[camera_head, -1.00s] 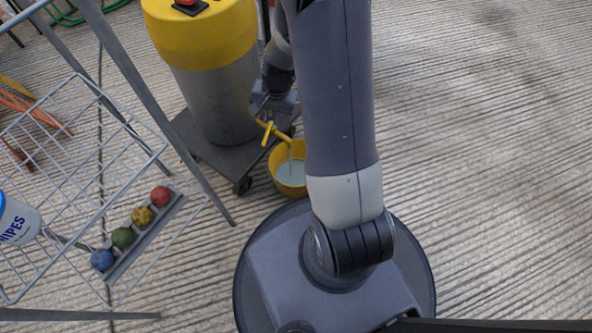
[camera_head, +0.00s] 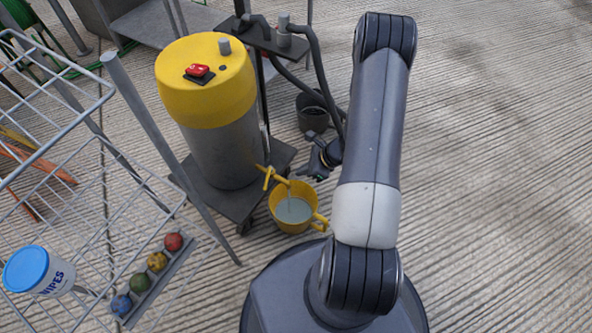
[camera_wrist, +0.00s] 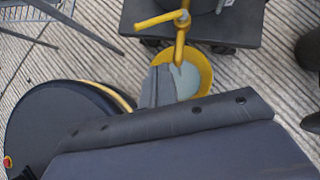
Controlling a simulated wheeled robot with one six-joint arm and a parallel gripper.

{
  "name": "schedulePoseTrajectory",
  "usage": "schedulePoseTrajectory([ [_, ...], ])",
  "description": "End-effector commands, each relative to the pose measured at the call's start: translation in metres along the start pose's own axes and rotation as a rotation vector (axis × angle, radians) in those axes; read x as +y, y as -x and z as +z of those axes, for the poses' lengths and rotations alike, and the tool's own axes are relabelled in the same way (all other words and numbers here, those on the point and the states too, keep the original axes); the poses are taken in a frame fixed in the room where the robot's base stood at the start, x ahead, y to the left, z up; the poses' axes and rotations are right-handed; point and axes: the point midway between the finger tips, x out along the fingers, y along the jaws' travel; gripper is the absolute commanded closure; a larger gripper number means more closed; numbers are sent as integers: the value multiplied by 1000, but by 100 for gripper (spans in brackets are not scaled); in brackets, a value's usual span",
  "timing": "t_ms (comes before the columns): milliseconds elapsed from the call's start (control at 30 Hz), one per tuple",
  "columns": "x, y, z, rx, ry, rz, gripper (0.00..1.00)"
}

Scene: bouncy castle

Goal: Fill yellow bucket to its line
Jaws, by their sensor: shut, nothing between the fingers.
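The yellow bucket (camera_head: 297,227) stands upright on the ground below a yellow tap (camera_head: 276,179) on the yellow-topped grey tank (camera_head: 220,145). It holds pale liquid, and a thin pale stream seems to run from the spout into it. I cannot make out the fill line. The bucket (camera_wrist: 204,72) and tap (camera_wrist: 180,32) also show in the wrist view. My gripper (camera_head: 312,176) is shut and empty, just right of the tap and above the bucket's right side. In the wrist view its fingers (camera_wrist: 158,80) cover the bucket's left part.
The tank stands on a dark wheeled platform (camera_head: 239,202). A wire rack (camera_head: 70,190) with a wipes tub (camera_head: 42,272) and several coloured balls is at left. A dark pot (camera_head: 312,112) and black hoses (camera_head: 327,85) are behind my gripper. Ribbed ground at right is clear.

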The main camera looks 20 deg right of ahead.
Motion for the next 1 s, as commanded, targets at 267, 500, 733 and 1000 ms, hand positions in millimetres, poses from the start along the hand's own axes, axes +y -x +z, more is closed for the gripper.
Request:
schedulePoseTrajectory([
  [267, 2, -64, -2, 2, 5, 6, 100],
  [500, 1, -98, 13, 0, 8, 3, 100],
  [733, 1, -111, 24, 1, 5, 3, 100],
  [1000, 1, -111, 25, 1, 4, 2, 100],
])
